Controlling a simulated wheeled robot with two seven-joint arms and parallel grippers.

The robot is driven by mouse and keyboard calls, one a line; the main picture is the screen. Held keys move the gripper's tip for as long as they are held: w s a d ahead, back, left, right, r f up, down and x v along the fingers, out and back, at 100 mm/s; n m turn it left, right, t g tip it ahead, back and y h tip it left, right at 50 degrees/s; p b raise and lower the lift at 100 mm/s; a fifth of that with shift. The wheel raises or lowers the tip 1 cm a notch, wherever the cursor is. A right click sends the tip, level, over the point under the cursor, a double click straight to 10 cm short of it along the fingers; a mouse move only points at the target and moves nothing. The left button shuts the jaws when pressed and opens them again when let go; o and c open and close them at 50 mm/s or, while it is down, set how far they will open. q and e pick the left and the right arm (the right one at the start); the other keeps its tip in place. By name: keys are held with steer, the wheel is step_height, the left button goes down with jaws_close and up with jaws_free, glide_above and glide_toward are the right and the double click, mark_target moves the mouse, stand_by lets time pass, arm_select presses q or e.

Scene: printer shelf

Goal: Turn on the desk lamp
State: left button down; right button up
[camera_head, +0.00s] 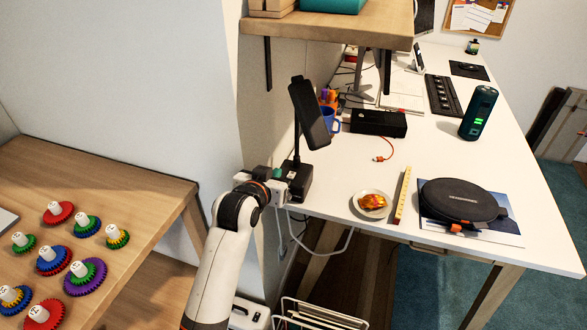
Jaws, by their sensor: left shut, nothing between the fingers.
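The black desk lamp (310,112) stands at the left end of the white desk. Its flat head is tilted on a thin upright, and no glow shows from it. The lamp's dark base (300,182) sits at the desk's left edge. My left gripper (283,182) is at the left side of this base, very close to it. It is shut and holds nothing. Whether the fingertips touch the base, I cannot tell. A small green spot shows beside the fingers. The lamp's switch cannot be made out. My right gripper is not in view.
A wooden shelf (340,27) overhangs behind the lamp. A blue mug (328,120), a black box (378,123), a small plate (360,209), a yellow ruler (403,195) and a round black device (460,200) are on the desk. A wooden table (100,180) with colourful gears is at left.

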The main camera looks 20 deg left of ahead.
arm_select(q)
steer(key=shift+s, duration=0.1)
glide_above(292, 173)
steer(key=s, duration=0.3)
steer(key=f, duration=0.3)
steer(key=shift+s+f, duration=0.2)
steer(key=shift+f, duration=0.15)
steer(key=f, duration=0.2)
steer(key=shift+s+f, duration=0.25)
steer(key=shift+f, duration=0.1)
steer(key=shift+s+f, duration=0.15)
steer(key=shift+f, duration=0.5)
steer(key=shift+s+f, duration=0.1)
steer(key=shift+f, duration=0.3)
